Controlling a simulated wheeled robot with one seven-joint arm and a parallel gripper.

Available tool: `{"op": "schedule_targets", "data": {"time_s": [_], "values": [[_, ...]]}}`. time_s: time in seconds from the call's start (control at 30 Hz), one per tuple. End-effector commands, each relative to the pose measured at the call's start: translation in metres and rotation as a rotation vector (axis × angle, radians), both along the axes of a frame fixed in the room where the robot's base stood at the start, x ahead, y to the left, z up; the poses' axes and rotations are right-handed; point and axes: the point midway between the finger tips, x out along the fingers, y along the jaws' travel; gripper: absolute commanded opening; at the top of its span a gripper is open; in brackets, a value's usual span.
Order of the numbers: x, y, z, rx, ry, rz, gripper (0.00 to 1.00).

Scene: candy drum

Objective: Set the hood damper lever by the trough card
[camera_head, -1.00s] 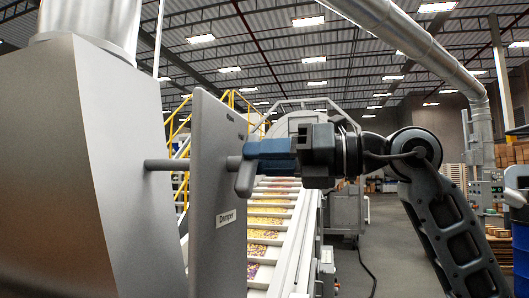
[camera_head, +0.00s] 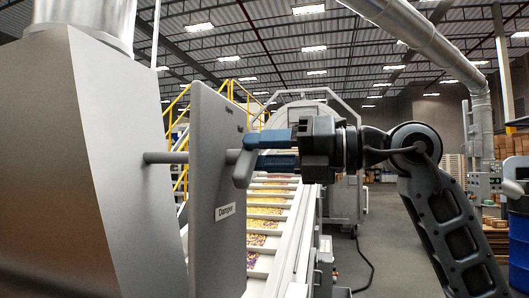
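My gripper (camera_head: 261,151) comes from the right with two blue fingers spread apart, one above the other. The fingertips are at the lever's upper part, and the upper finger overlaps it in the picture. I cannot tell whether they touch. The trough card cannot be made out.
The metal hood (camera_head: 95,170) fills the left side, with a rod (camera_head: 165,157) running to the plate. A candy conveyor (camera_head: 268,215) with crossbars runs behind the plate. Yellow railings (camera_head: 174,115) stand behind. Open floor (camera_head: 385,235) lies to the right.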

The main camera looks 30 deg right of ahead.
Motion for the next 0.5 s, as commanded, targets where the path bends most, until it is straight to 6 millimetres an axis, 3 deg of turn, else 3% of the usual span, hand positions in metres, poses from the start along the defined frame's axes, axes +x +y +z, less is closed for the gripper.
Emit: {"op": "schedule_targets", "data": {"time_s": [0.2, 0.5], "values": [[-0.0001, 0.0006, -0.0004, -0.001, 0.001, 0.001, 0.57], [-0.0037, -0.0033, -0.0013, -0.001, 0.000, 0.001, 0.57]]}}
